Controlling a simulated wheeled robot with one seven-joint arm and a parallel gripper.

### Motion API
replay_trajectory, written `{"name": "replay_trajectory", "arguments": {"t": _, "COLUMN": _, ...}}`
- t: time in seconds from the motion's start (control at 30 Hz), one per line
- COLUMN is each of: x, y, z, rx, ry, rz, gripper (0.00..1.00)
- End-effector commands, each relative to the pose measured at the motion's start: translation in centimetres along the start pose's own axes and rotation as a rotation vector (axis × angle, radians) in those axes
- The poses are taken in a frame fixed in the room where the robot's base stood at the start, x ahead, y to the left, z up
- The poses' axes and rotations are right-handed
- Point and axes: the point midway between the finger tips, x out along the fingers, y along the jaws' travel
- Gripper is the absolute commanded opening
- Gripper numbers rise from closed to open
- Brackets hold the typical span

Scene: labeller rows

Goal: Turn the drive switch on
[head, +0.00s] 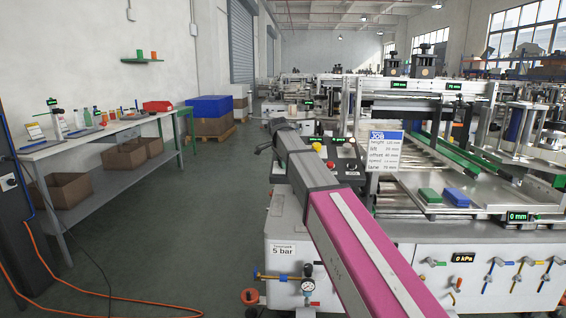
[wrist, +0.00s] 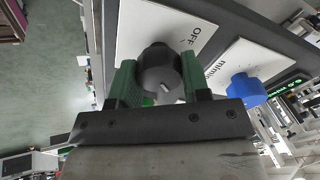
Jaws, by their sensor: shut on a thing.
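In the wrist view the drive switch is a dark round knob (wrist: 160,78) with a short white mark. It sits at a white plate (wrist: 135,28) on which "OFF" can be read. My gripper (wrist: 158,66) has its two green fingers on either side of the knob and is shut on it. The rest of the plate's lettering is hidden or out of view. In the head view my grey and pink arm crosses the control panel (head: 349,172), and the switch and fingertips cannot be made out there.
A blue knob (wrist: 248,90) on a second white plate (wrist: 225,68) stands close to the right of my fingers. In the head view a red button (head: 330,165) is beside my arm, and a job card (head: 386,149) stands to its right. The floor at left is open.

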Motion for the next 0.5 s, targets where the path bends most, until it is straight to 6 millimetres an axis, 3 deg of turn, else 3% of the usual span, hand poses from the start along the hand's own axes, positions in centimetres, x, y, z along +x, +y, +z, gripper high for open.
{"name": "replay_trajectory", "arguments": {"t": 0.03, "x": -0.05, "y": -0.03, "z": 0.01, "rx": 0.002, "ry": -0.001, "rz": -0.001, "gripper": 0.46}}
{"name": "replay_trajectory", "arguments": {"t": 0.1, "x": -0.05, "y": -0.03, "z": 0.01, "rx": 0.002, "ry": -0.001, "rz": -0.001, "gripper": 0.69}}
{"name": "replay_trajectory", "arguments": {"t": 0.5, "x": -0.67, "y": -0.02, "z": 0.00, "rx": 0.000, "ry": 0.000, "rz": -0.002, "gripper": 0.69}}
